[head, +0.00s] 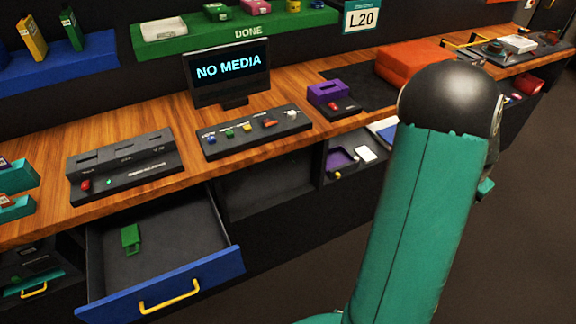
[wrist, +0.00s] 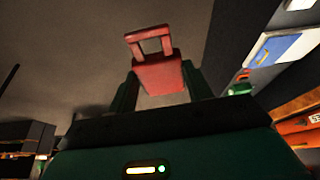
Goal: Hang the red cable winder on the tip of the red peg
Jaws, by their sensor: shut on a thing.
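The red cable winder (wrist: 158,74) is in the wrist view, a red block with an open rectangular loop at its far end. My gripper (wrist: 160,84) is shut on it, with one dark green finger on each side. The loop points away from my palm and sticks out beyond the fingertips. In the head view my own arm hides the gripper and the winder. I cannot make out the red peg in either view.
A wooden counter (head: 40,216) runs across the head view, with a monitor (head: 228,72) and a button panel (head: 253,132). Below, a blue-fronted drawer (head: 190,284) stands open with a green piece (head: 131,238) inside. Bare floor (head: 540,210) lies at the right.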

